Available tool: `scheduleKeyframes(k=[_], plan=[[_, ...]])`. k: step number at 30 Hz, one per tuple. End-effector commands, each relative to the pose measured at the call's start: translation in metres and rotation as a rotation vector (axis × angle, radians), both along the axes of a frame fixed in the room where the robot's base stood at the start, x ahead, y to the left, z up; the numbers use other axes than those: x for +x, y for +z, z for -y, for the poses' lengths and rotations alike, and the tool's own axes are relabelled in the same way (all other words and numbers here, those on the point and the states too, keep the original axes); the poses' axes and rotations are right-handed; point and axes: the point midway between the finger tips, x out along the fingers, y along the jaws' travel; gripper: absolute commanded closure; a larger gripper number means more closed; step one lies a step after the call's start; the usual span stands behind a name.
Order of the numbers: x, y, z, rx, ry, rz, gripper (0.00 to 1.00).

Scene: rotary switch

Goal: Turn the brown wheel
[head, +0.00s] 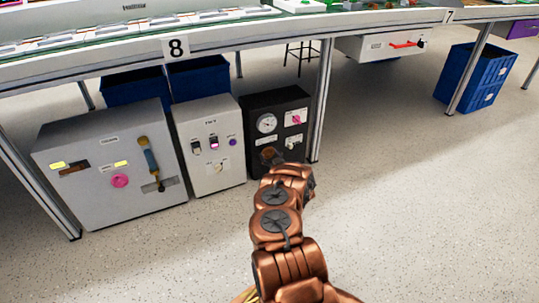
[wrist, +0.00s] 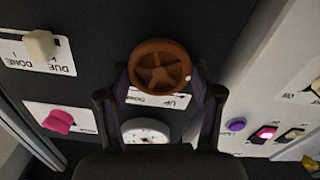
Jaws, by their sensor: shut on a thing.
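The brown wheel (wrist: 158,67) is a round, spoked knob on the front of the black box (head: 262,103). In the wrist view it sits between the two dark fingers of my gripper (wrist: 162,78), which are shut on its sides. A small pale dot shows on the wheel's right rim. A white label is partly visible beside the wheel, between the fingers. In the head view the wheel (head: 268,153) shows low on the box's front, partly hidden by my copper-coloured arm.
The black box also carries a round gauge (head: 267,123), a pink knob (wrist: 58,121) and a pale switch (wrist: 41,44). A white box (head: 212,165) and a larger grey box (head: 75,180) stand to its left. A table leg (head: 322,100) is close on the right; open floor lies beyond.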

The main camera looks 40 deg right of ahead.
Motion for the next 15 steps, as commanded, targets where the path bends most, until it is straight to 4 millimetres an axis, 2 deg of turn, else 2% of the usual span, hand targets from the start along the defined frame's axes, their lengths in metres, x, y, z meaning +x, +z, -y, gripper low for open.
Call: scheduleKeyframes(k=[15], plan=[[0.0017, 0.0021, -0.0033, -0.256, 0.006, -0.090, 0.69]])
